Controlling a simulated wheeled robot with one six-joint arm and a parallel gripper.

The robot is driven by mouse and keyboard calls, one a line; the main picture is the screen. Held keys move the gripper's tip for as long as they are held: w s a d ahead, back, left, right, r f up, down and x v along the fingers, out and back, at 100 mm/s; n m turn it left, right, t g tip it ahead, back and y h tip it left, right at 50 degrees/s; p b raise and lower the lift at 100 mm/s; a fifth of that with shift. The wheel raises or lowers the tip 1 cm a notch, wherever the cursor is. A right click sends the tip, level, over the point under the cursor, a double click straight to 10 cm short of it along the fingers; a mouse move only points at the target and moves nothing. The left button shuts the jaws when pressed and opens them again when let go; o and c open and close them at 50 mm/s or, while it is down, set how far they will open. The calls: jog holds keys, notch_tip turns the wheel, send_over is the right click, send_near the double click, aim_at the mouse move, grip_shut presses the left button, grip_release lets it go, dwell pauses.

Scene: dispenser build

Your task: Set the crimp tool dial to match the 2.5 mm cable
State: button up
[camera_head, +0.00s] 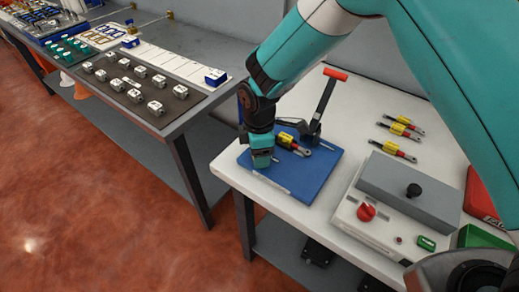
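A pale grey box with a raised darker block (410,187) stands at the front right of the white table. A red dial (367,211) sits on its lower front panel; its setting is too small to read. My gripper (262,160) points down over the left part of a blue mat (305,180), left of the dial and apart from it. Its fingers are too small to tell open from shut. A short cable with a yellow label (287,138) shows just right of the gripper; whether they touch is unclear. Label text is unreadable.
A lever tool with a red handle (335,74) stands at the mat's back edge. Several yellow-labelled cables (397,129) lie farther back. A green tray (480,237) is at the right.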

jog(key=shift+r, duration=0.1)
notch_tip(320, 180, up, 17)
jog(key=b, duration=0.2)
jog(key=shift+r+b, duration=0.15)
jog(key=shift+b, duration=0.2)
jog(key=s+d+r+m+y, duration=0.2)
jog(key=s+d+m, duration=0.4)
jog(key=s, duration=0.5)
jog(key=s+d+r+m+y, duration=0.2)
jog(key=s+d+m, duration=0.4)
jog(key=s, duration=0.5)
jog(key=shift+d+r+m, duration=0.3)
jog(key=shift+d+r, duration=0.3)
jog(key=shift+d, duration=0.05)
